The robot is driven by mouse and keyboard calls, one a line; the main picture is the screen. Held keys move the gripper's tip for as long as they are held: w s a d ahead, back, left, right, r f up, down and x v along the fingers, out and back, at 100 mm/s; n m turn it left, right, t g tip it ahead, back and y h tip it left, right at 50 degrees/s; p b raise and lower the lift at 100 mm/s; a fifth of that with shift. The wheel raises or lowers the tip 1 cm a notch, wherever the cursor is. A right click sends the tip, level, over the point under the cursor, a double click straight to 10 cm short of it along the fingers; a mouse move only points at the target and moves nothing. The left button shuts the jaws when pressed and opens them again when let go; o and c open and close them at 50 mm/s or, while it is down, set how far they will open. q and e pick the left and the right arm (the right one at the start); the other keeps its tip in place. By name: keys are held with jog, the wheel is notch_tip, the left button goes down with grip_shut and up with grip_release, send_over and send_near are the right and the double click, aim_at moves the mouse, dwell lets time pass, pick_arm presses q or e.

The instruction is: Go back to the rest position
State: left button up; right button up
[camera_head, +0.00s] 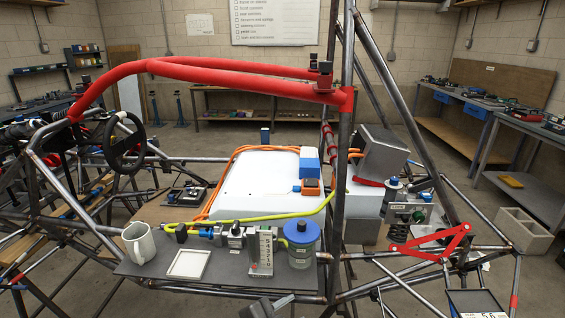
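Neither of my grippers can be made out in the head view. A small grey part (268,307) is cut off by the bottom edge, and I cannot tell what it belongs to. The tube chassis (343,190) fills the middle of the view, with a red padded tube (200,71) across its top. Inside it, a dark board (150,269) carries a white mug (138,243), a square white tray (188,264), a blue-lidded jar (301,245) and a white numbered block (261,252).
A steering wheel (124,143) stands at the left. A white panel (255,183) with an orange hose lies behind the board. A red linkage (433,243) and a display (475,304) are at the right. Workbenches (450,129) line the walls, and slanting tubes cross the space.

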pick_arm(q)
jog(key=s+a+f+n+g+y, duration=0.1)
jog(key=s+a+f+n+y, duration=0.25)
jog(key=a+f, duration=0.3)
jog(key=s+a+f+n+g+y, duration=0.1)
jog(key=s+a+f+n+y, duration=0.3)
jog(key=a, duration=0.4)
jog(key=s+a+f+n+g+y, duration=0.1)
jog(key=s+a+f+n+g, duration=0.15)
jog(key=s+a, duration=0.4)
jog(key=s+a+f+n+g+y, duration=0.1)
jog(key=s+a+f+n+g, duration=0.1)
jog(key=s+a+f+n, duration=0.45)
jog(key=s+d+f+m+g, duration=0.1)
jog(key=s+f, duration=0.1)
jog(key=f, duration=1.1)
jog(key=s+d+f+m+g, duration=0.1)
jog(key=f+m, duration=0.1)
jog(key=f, duration=1)
jog(key=s+a+f, duration=0.3)
jog(key=s+f, duration=1.1)
jog(key=s, duration=0.2)
jog(key=shift+a+f+g, duration=0.2)
jog(key=shift+f+g, duration=0.1)
jog(key=shift+g, duration=0.05)
